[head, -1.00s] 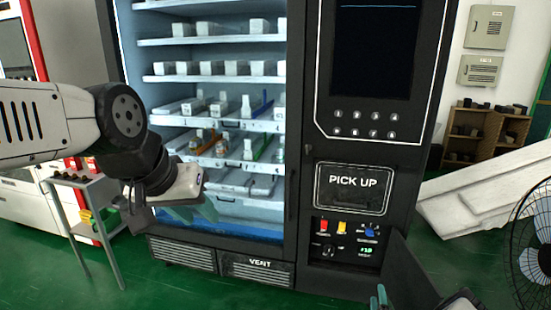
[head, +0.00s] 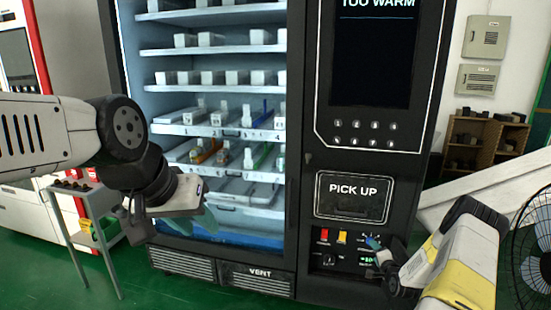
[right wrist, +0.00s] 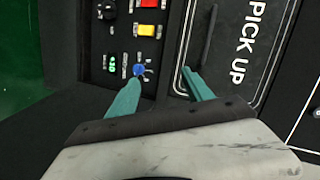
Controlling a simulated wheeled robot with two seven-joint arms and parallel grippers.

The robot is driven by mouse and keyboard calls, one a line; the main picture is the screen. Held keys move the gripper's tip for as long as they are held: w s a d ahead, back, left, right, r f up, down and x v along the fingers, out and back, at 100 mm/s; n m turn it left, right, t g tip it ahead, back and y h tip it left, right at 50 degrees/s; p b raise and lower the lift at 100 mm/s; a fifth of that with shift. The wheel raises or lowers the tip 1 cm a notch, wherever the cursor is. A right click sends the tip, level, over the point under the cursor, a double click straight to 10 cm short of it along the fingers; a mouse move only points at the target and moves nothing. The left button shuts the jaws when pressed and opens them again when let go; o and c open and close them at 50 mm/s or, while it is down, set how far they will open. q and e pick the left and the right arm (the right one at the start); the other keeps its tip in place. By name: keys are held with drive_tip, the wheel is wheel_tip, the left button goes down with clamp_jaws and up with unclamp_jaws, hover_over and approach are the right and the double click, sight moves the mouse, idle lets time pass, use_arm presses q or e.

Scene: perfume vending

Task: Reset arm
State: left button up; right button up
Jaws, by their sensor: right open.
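The black vending machine (head: 305,190) stands ahead, with a PICK UP hatch (head: 352,197) above a small control panel (head: 330,262). My right gripper (head: 374,257) is open and empty at the panel's right side. In the right wrist view its two teal fingers (right wrist: 160,85) are apart. The tip of one is beside the blue control (right wrist: 138,70); I cannot tell whether they touch. My left gripper (head: 200,220) hangs in front of the machine's lower glass with teal fingers partly visible. Its opening is unclear and I see nothing held.
The screen (head: 375,55) reads TOO WARM. Red (head: 324,235) and yellow (head: 342,237) controls sit near the blue one. A small green readout (right wrist: 112,64) is hard to read. A grey cart (head: 85,200) stands left; a fan (head: 535,250) stands right.

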drive_tip(key=a+r+n+g, duration=0.2)
drive_tip(key=a+r+n, duration=0.2)
drive_tip(key=r, duration=0.9)
drive_tip(key=a+r+n+g, duration=0.2)
drive_tip(key=a+r+n, duration=0.15)
drive_tip(key=r, duration=0.95)
drive_tip(key=s+a+r+n+g, duration=0.1)
drive_tip(key=s+a+r, duration=0.3)
drive_tip(key=s+r, duration=0.2)
drive_tip(key=s+a+r+n, duration=0.1)
drive_tip(key=s+a+r, duration=0.3)
drive_tip(key=s+r, duration=0.2)
drive_tip(key=s+a+r+n+g, duration=0.1)
drive_tip(key=s+a+r+n, duration=0.1)
drive_tip(key=s, duration=0.7)
drive_tip(key=s+a+r+n+g+y, duration=0.1)
drive_tip(key=s+a, duration=0.4)
drive_tip(key=s, duration=0.5)
drive_tip(key=s+a+r+n+g+y, duration=0.1)
drive_tip(key=s+a+r+n, duration=0.1)
drive_tip(key=s, duration=0.8)
drive_tip(key=shift+a+r+n, duration=0.3)
drive_tip(key=shift+a+n, duration=0.05)
drive_tip(key=shift+a, duration=0.45)
